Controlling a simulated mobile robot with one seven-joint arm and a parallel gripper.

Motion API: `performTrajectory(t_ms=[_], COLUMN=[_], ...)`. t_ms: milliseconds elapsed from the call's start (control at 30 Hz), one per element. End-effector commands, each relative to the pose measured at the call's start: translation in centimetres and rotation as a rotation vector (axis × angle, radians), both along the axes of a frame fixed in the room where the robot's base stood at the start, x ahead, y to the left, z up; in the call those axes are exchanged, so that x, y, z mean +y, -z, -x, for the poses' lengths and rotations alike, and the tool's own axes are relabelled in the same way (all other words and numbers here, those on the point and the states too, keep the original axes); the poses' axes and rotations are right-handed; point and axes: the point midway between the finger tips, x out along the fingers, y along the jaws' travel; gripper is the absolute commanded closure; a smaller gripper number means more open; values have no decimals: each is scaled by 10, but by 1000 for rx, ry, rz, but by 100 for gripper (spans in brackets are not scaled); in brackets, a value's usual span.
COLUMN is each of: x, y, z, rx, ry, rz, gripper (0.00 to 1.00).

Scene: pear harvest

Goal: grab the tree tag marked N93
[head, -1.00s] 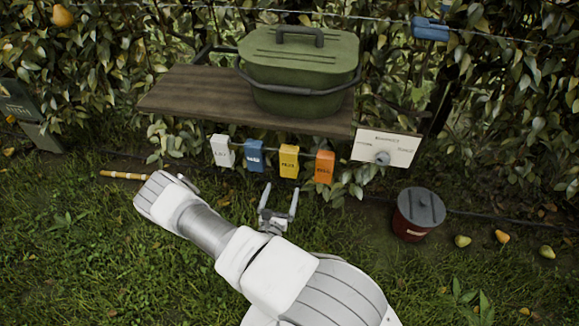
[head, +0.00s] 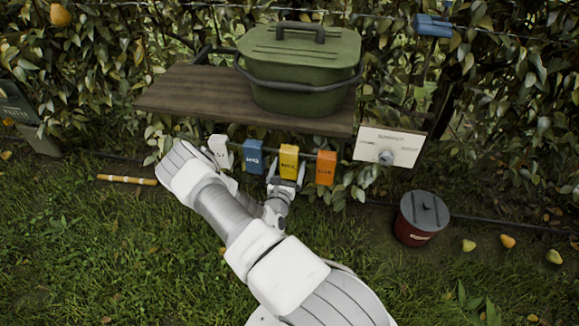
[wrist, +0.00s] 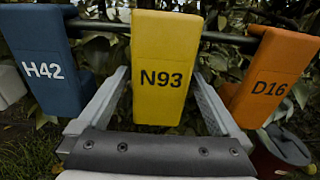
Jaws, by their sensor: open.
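The yellow tag marked N93 (wrist: 163,100) hangs on a dark rail in the middle of the wrist view. It also shows in the head view (head: 289,160), below the shelf. My gripper (wrist: 165,92) is open, with one finger on each side of the yellow tag. The fingers look apart from the tag; contact cannot be made out. In the head view my gripper (head: 287,178) is just below the yellow tag. The blue tag marked H42 (wrist: 45,62) hangs to its left and the orange tag marked D16 (wrist: 268,80) to its right.
A white tag (head: 220,152) hangs at the left end of the row. A wooden shelf (head: 190,92) with a green lidded container (head: 300,75) is above. A white sign with a knob (head: 390,145) and a red bucket (head: 421,218) are at right.

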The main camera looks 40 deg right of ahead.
Motion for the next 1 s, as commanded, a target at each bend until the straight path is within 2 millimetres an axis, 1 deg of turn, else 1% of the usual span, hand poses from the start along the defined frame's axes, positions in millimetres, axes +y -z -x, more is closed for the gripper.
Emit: performTrajectory(t_ms=[100, 167, 200, 367, 500, 567, 833, 1000], x=[0, 0, 0, 0, 1, 1, 1, 1], y=[0, 0, 0, 0, 0, 0, -1, -12], z=[0, 0, 0, 1, 1, 1, 1, 1], rx=[0, 0, 0, 1, 1, 1, 0, 0], ry=[0, 0, 0, 0, 0, 0, 0, 0], rz=[0, 0, 0, -1, -1, -1, 0, 0], gripper=[0, 11, 18, 47, 72, 82, 82, 82])
